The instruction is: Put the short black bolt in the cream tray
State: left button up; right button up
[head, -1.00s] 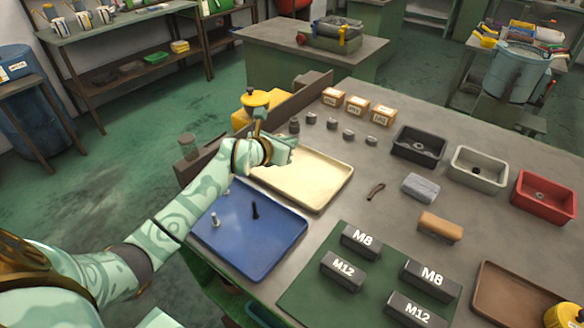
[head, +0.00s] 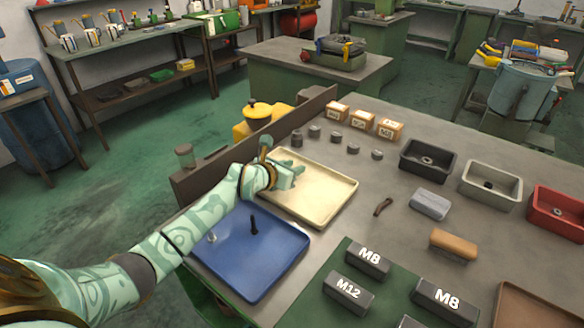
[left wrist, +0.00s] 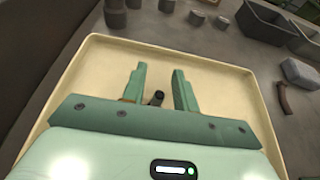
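The cream tray (head: 325,200) lies on the bench; in the left wrist view its rim (left wrist: 255,110) surrounds my left gripper. My left gripper (head: 293,174) is low over the tray's left part. In the left wrist view its two fingers (left wrist: 159,90) stand apart. A short black bolt (left wrist: 156,98) shows between them, with a visible gap on each side. I cannot tell whether it touches the tray floor. Another black bolt (head: 253,224) stands in the blue tray (head: 265,260). My right gripper is not in view.
A silver bolt (head: 212,237) stands in the blue tray beside my left arm. A dark low wall (head: 300,115) runs along the bench's back left edge. Several small grey parts and labelled boxes (head: 390,129) stand behind the cream tray. Black (head: 425,160), grey and red bins stand right.

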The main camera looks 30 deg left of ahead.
pick_arm(q)
jog(key=shift+s+r, duration=0.2)
jog(key=shift+s, duration=0.05)
jog(key=p+v, duration=0.3)
jog(key=v, duration=0.7)
jog(key=shift+s+p, duration=0.1)
jog(key=shift+p, duration=0.2)
jog(key=shift+s+a+r, duration=0.15)
jog(key=shift+s+r, duration=0.1)
jog(key=shift+s, duration=0.3)
